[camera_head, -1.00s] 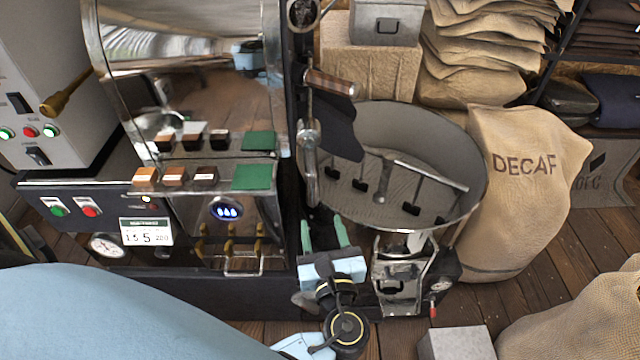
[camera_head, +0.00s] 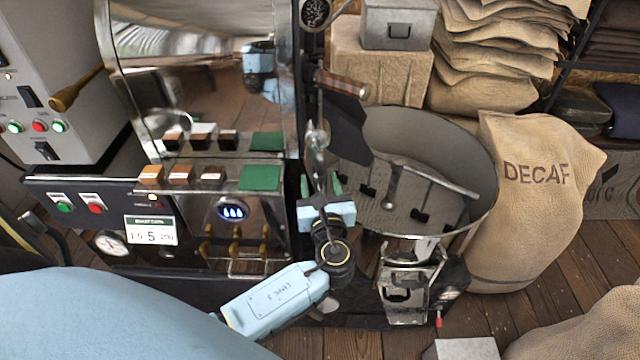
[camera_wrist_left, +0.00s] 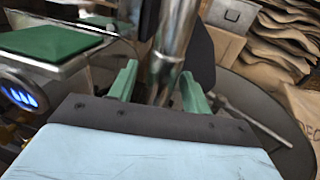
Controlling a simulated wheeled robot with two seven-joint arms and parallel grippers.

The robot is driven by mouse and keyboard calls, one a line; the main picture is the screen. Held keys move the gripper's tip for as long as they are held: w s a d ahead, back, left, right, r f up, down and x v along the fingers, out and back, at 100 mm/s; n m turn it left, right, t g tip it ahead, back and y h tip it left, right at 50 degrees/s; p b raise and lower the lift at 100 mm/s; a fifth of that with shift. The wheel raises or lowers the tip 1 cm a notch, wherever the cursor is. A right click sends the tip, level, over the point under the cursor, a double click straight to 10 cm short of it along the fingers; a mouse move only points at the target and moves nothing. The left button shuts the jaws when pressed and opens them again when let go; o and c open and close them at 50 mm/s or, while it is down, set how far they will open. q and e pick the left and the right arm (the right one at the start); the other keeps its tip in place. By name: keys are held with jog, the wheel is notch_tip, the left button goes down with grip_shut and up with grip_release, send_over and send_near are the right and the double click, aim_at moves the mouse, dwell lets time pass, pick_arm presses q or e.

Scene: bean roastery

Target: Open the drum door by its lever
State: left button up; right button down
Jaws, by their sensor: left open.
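A lever with a wood-brown grip (camera_head: 342,84) sticks out at the front of the roaster drum (camera_head: 190,75). Below the grip a shiny metal upright (camera_head: 317,150) runs down beside a dark plate (camera_head: 347,138); I cannot tell which of these is the door itself. My left gripper (camera_head: 320,186) is open, its green fingers pointing up at the foot of the upright, well below the grip. In the left wrist view the metal upright (camera_wrist_left: 175,40) shows between and beyond the open fingers (camera_wrist_left: 160,84). Contact cannot be told. My right gripper is out of view.
The round cooling tray (camera_head: 440,135) with stirring arms lies just right of the gripper. The control panel (camera_head: 85,215) and green pads (camera_head: 260,177) are on the left. A DECAF sack (camera_head: 540,190) stands at the right.

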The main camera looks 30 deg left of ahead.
pick_arm(q)
grip_shut()
dwell(0.4)
jog(key=shift+w, duration=0.1)
